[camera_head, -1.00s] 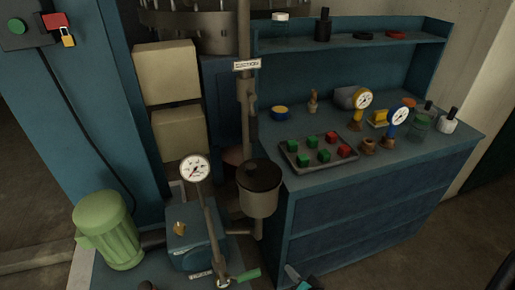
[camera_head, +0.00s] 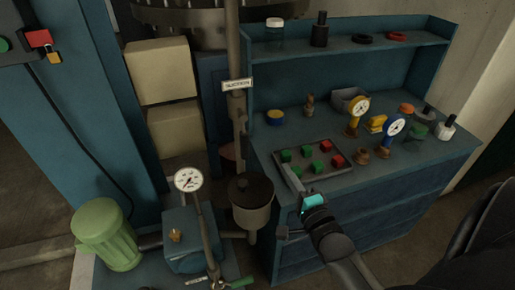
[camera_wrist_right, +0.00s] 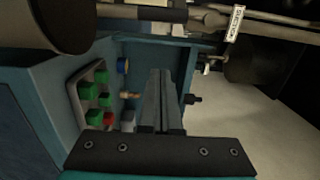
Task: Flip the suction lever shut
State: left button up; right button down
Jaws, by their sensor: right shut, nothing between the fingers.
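The white SUCTION label (camera_head: 238,85) is on the vertical pipe (camera_head: 233,40) in the middle of the head view; it also shows at the top of the wrist view (camera_wrist_right: 235,22). A dark narrow part (camera_head: 242,135) runs along the pipe below the label. I cannot tell for sure whether it is the suction lever, or how it is set. My right gripper (camera_head: 285,171) is shut and empty, right of the pipe and in front of the bench's left end. Its fingers (camera_wrist_right: 163,75) point away in the wrist view, touching nothing visible. My left gripper is out of view.
A tray (camera_head: 345,171) of red and green blocks lies on the blue bench beside my right gripper. A grey pot (camera_head: 251,215) stands below the pipe.

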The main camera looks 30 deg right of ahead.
aim_at(244, 137)
jog(key=w+a, duration=0.1)
jog(key=w, duration=1)
jog(key=shift+w+a, duration=0.3)
jog(key=shift+a, duration=0.1)
jog(key=shift+s, duration=0.1)
